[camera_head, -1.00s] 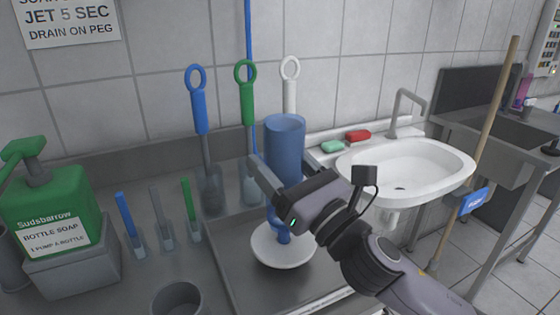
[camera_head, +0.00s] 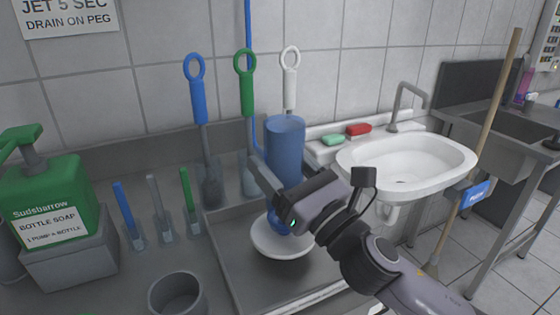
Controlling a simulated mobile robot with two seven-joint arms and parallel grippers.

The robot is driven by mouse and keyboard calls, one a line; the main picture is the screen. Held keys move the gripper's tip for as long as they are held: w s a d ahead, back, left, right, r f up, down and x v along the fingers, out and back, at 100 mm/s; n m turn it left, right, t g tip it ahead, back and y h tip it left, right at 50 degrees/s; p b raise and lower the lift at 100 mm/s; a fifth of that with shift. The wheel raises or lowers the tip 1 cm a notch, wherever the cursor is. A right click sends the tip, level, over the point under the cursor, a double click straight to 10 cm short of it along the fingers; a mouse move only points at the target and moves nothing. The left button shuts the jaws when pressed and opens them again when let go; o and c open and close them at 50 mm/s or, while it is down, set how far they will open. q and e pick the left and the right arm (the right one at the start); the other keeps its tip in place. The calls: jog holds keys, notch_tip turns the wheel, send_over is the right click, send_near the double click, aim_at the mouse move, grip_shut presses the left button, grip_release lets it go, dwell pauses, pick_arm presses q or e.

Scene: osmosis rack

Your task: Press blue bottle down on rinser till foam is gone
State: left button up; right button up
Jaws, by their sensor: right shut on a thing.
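The blue bottle (camera_head: 286,140) is upside down, its neck pointing down and its base up. My right gripper (camera_head: 282,200) is shut around the bottle, coming in from the lower right. The rinser, a white round dish (camera_head: 282,245), sits in the grey tray directly below the bottle. The bottle's lower end reaches into the dish's middle. My gripper partly hides the bottle's lower half. I cannot make out foam or water. My left gripper is not in view.
A green soap pump (camera_head: 50,200) stands at the left, beside several small brushes. Long brushes with blue, green and white ring handles stand behind, close to the bottle. A grey cup (camera_head: 177,294) is at the front. A white sink (camera_head: 405,165) lies to the right.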

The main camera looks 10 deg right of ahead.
jog(key=shift+f, duration=0.15)
jog(key=shift+f+b, duration=0.4)
jog(key=shift+f, duration=0.1)
jog(key=shift+f+b, duration=0.3)
jog(key=shift+f, duration=0.4)
dwell(6.7)
